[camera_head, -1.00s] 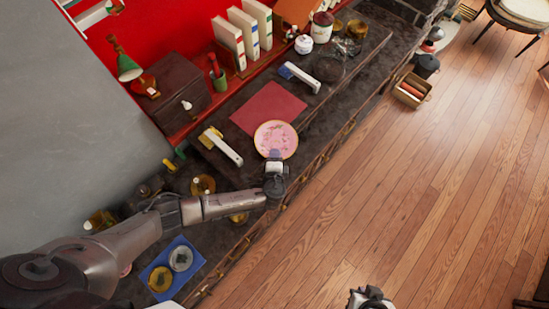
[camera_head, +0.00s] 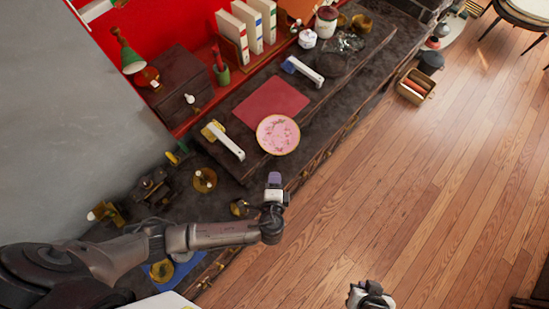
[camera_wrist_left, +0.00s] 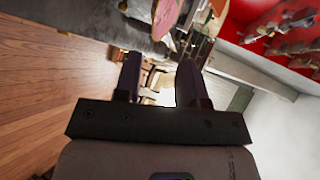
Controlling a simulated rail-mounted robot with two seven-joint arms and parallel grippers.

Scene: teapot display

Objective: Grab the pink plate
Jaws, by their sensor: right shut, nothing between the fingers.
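The pink plate (camera_head: 278,135), round with a pale rim and darker pink pattern, lies at the front edge of a dark raised board, beside a red mat. Part of it also shows at the top of the left wrist view (camera_wrist_left: 165,17). My left gripper (camera_head: 274,180) is just below the plate in the head view, apart from it, its fingers pointing toward it. In the left wrist view its two fingers (camera_wrist_left: 160,75) are spread with nothing held between them. My right gripper (camera_head: 370,292) is at the bottom edge of the head view, over the floor, shut and empty.
The red mat (camera_head: 271,101) lies behind the plate. White-handled tools lie on either side, one at left (camera_head: 226,141) and one at right (camera_head: 304,71). Small brass items (camera_head: 204,180) stand on the dark counter at left. The wooden floor (camera_head: 430,180) at right is open.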

